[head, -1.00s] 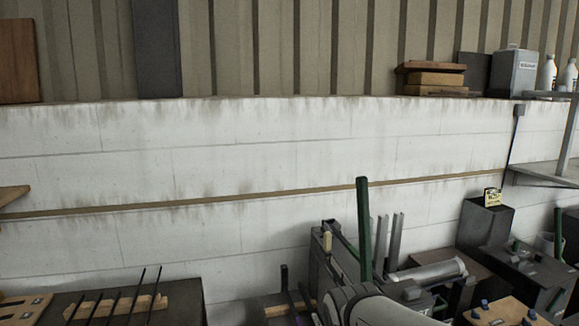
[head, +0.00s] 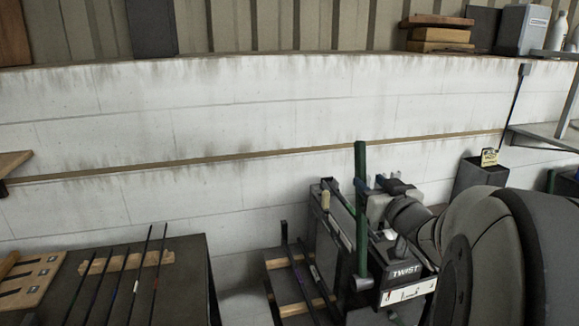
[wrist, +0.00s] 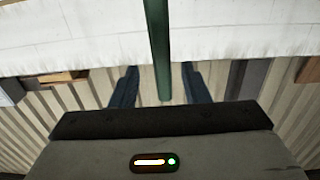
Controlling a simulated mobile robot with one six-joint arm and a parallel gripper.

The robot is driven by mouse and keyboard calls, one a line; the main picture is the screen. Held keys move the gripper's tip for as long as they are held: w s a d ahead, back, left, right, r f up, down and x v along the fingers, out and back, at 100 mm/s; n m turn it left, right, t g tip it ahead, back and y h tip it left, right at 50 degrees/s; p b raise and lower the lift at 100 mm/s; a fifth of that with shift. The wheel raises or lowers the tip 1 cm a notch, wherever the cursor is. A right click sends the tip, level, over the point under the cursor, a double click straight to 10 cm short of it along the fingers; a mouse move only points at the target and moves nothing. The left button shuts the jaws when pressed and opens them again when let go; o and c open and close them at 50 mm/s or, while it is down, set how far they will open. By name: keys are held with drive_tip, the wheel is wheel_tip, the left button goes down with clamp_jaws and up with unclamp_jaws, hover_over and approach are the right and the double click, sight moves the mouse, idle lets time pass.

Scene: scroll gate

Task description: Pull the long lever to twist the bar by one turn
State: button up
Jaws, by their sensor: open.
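The long lever is a dark green post (head: 361,215), standing upright in the head view on the left side of a dark machine (head: 403,272) marked TWIST. My gripper (wrist: 158,88) is open in the wrist view. The green lever (wrist: 159,45) shows between its two dark fingers, with space on both sides. I cannot tell how deep between the fingers it is. In the head view my arm reaches in from the right, and its end is close to the lever's right side. A bar held in the machine cannot be made out; my arm hides part of the machine.
A dark table (head: 185,285) at left carries several thin rods (head: 128,270) on a wooden rest. A low rack (head: 290,295) with dark rods stands left of the machine. A white block wall (head: 200,130) runs behind. A dark box (head: 478,178) stands at right.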

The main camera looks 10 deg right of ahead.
sight(356, 169)
drive_tip(key=shift+w+a+r, duration=0.1)
drive_tip(key=shift+w+r, duration=0.05)
drive_tip(key=shift+w, duration=0.25)
drive_tip(key=w+p, duration=0.1)
drive_tip(key=w, duration=0.6)
drive_tip(key=shift+a, duration=0.1)
drive_tip(key=shift+c, duration=0.2)
clamp_jaws()
